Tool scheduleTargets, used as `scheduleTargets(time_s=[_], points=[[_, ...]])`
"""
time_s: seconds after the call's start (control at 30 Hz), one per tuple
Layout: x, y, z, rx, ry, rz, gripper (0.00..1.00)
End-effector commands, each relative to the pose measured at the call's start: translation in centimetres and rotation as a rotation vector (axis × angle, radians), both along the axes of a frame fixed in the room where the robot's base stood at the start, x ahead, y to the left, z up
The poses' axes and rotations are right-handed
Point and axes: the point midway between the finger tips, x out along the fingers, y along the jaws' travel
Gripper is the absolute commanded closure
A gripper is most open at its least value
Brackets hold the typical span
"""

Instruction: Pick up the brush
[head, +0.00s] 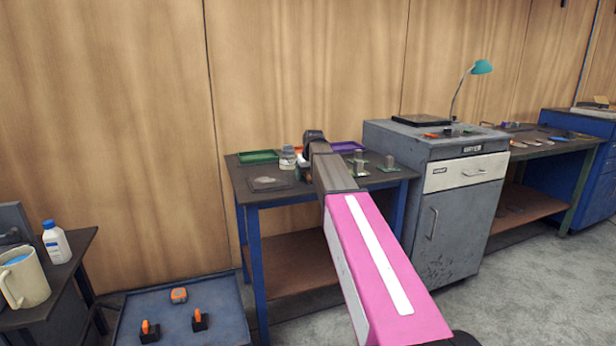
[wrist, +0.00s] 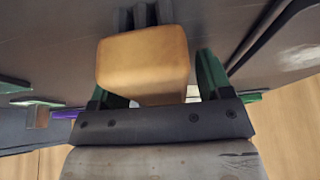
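My gripper (wrist: 160,85) shows in the wrist view as two green fingers on a dark bar, standing well apart. A tan, round-edged block (wrist: 143,65) fills much of the space between them. It looks like the wooden part of the brush, but I cannot be sure. It covers most of the left finger, and a narrow gap shows beside the right one. Dark ridges show just beyond the block. Whether the fingers press on it is hidden. In the head view my gripper (head: 313,142) is a dark shape over the back of the table; no brush can be made out there.
The blue-legged table (head: 240,190) holds a green tray (head: 258,156), a purple tray (head: 347,147), a jar (head: 288,157) and a flat grey plate (head: 268,183). A grey cabinet (head: 440,215) stands at its right. A blue floor tray (head: 225,320) lies at the lower left.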

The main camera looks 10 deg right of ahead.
Motion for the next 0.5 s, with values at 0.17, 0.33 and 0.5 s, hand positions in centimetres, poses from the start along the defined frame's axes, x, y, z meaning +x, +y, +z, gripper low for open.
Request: scheduleTargets(time_s=[0.17,0.33,0.5], points=[[-0.01,0.00,-0.01,0.000,0.000,0.000,0.80],[0.00,0.00,0.00,0.000,0.000,0.000,0.79],[0.00,0.00,0.17,0.000,0.000,0.000,0.79]])
